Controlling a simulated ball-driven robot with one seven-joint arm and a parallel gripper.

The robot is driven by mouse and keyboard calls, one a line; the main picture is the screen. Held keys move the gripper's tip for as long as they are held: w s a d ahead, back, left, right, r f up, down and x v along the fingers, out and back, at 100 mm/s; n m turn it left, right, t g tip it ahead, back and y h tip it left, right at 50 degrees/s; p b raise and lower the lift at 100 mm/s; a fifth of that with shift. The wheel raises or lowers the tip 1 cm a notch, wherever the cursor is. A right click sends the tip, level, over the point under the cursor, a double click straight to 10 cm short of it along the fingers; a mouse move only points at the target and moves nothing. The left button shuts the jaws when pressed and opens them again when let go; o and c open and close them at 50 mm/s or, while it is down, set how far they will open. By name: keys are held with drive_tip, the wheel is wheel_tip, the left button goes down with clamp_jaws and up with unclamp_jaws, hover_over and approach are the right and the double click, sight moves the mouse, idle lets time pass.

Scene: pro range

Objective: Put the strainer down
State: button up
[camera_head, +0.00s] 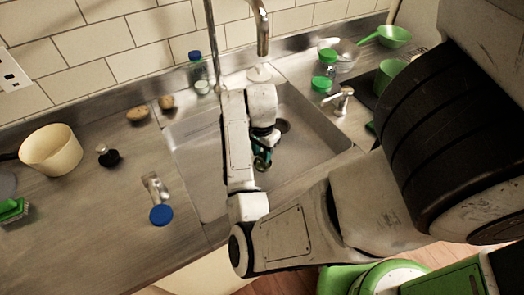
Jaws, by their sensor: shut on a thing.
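My gripper (262,162) is at the end of the white arm, pointing down over the sink basin (205,190). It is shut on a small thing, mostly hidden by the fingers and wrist. I take this thing to be the strainer, but its shape does not show clearly. Teal and dark parts show at the fingertips. The dark round drain (283,126) shows just right of my wrist. I cannot tell whether the held thing touches the sink floor.
A tap (262,30) hangs behind the sink. A cream pot (51,150), dark bottle (108,156) and blue-lidded jar (160,212) stand left. Green-lidded jars (326,68) and a green handled bowl (394,36) stand back right. The left counter's middle has free room.

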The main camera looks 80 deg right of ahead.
drive_tip(key=o, duration=1.1)
drive_tip(key=shift+r+p, duration=0.5)
drive_tip(key=r+p, duration=0.3)
drive_tip(key=shift+s+a+r, duration=0.15)
drive_tip(key=shift+s+r, duration=0.1)
drive_tip(key=shift+s, duration=0.05)
drive_tip(key=s+a+r+p, duration=0.1)
drive_tip(key=s+a+r, duration=0.1)
drive_tip(key=s, duration=0.1)
drive_tip(key=s+a+r+p, duration=0.1)
drive_tip(key=s+a+r, duration=0.1)
drive_tip(key=s+r, duration=0.1)
drive_tip(key=s+a+r+p, duration=0.1)
drive_tip(key=s+a+r, duration=0.2)
drive_tip(key=s, duration=0.2)
drive_tip(key=shift+s+r, duration=0.15)
drive_tip(key=shift+r, duration=0.1)
